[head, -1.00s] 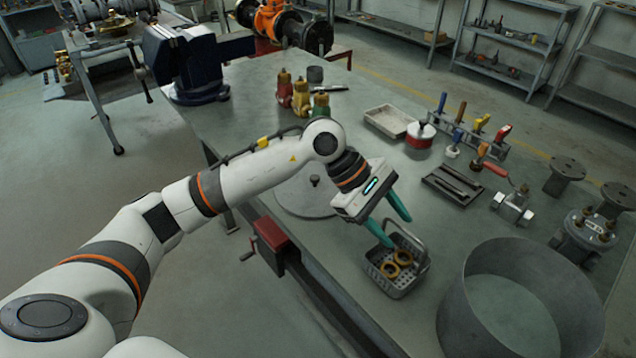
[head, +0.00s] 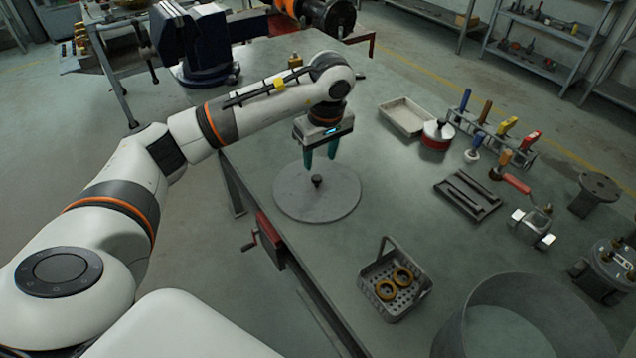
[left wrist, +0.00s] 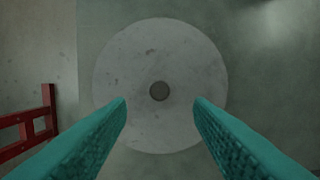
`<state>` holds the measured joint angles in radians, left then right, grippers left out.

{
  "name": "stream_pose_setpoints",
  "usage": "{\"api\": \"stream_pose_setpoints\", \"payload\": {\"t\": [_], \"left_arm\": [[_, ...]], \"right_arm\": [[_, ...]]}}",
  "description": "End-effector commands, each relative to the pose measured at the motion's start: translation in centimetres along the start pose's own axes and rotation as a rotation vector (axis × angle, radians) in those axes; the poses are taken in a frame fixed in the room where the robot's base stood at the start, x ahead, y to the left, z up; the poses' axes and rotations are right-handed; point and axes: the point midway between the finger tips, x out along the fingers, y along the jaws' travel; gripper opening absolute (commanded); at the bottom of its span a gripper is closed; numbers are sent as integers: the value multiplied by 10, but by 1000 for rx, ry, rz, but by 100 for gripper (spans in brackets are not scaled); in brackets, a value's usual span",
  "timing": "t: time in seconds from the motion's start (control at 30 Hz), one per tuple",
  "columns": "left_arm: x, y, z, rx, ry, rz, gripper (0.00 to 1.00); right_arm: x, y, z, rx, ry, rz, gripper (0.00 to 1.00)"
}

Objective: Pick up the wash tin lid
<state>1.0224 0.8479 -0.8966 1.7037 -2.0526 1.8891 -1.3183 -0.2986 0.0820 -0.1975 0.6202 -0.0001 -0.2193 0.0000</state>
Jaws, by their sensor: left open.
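The wash tin lid (head: 290,197) is a round grey disc with a small dark knob (head: 317,181) at its middle. It lies flat on the bench near the front edge. In the left wrist view the lid (left wrist: 130,65) fills the middle, with its knob (left wrist: 159,91) between the fingers. My left gripper (head: 320,165) points down above the lid, open and empty, with its teal fingers (left wrist: 160,110) apart on either side of the knob. It appears to be above the knob, not touching it. My right gripper is not in view.
A tray (head: 405,117) and tools lie farther back.

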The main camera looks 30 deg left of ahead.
Motion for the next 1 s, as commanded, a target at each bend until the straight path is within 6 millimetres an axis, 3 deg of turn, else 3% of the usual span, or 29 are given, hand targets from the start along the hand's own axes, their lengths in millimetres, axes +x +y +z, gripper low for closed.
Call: {"api": "stream_pose_setpoints", "payload": {"t": [0.13, 0.27, 0.43, 0.6, 0.87, 1.0], "left_arm": [[16, 0, -1, 1, 2, -1, 47], [25, 1, -1, 0, 2, 0, 47], [50, 4, -2, 0, 4, 2, 47], [69, 3, -2, 0, 2, -1, 47], [72, 3, -2, 1, 2, -3, 47], [71, 3, -2, 1, 2, -3, 26]], "right_arm": [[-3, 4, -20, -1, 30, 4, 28], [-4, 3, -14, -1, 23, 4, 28], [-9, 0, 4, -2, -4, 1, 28], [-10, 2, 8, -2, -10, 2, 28], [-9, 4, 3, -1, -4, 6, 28], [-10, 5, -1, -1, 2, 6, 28]]}}
